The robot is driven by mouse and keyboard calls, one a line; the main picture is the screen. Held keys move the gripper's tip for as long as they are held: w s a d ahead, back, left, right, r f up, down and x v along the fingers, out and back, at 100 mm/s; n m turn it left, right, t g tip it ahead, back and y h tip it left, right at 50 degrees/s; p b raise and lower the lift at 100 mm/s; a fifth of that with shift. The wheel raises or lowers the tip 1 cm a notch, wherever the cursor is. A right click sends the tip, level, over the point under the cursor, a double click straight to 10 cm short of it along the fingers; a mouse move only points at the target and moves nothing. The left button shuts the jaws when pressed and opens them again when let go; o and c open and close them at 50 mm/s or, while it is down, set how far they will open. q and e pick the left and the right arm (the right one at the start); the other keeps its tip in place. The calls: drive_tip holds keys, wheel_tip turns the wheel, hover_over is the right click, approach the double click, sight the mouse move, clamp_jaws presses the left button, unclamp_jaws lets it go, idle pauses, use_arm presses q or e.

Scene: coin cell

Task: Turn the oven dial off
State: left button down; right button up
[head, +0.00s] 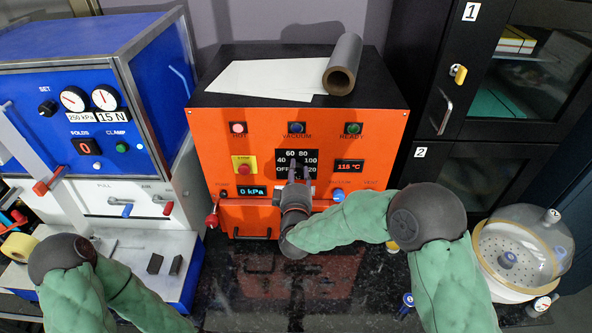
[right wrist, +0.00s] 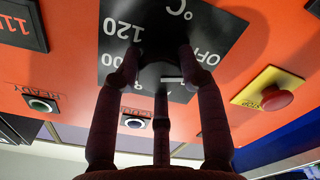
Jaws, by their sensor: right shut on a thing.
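The orange oven (head: 215,150) stands at the middle of the bench in the head view. Its dial plate (head: 284,157) is black with white marks from OFF through 120 and also fills the top of the right wrist view (right wrist: 228,30). My right gripper (head: 295,178) is at this plate, shut on the dark dial (right wrist: 160,76), with its fingers around the knob. A short white line shows near the knob, but the fingers hide much of it and I cannot tell the exact setting. My left arm shows at lower left; its gripper is out of view.
A red temperature display (head: 349,166) is right of the plate; a yellow-backed red button (head: 244,165) is left. A cardboard-coloured roll (head: 343,65) and white sheets (head: 262,80) lie on the oven. A blue machine (head: 60,60) stands left, a clear-domed vessel (head: 520,245) right.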

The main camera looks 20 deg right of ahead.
drive_tip(key=shift+s+f+n, duration=0.2)
drive_tip(key=shift+f+n, duration=0.4)
drive_tip(key=o, duration=1.1)
drive_tip(key=shift+c, duration=0.2)
drive_tip(key=shift+o, duration=0.4)
drive_tip(key=shift+w+d+r, duration=0.1)
drive_tip(key=shift+d+r, duration=0.05)
drive_tip(key=shift+d, duration=0.05)
drive_tip(key=shift+r, duration=0.2)
drive_tip(key=shift+a, duration=0.1)
drive_tip(key=v, duration=1.2)
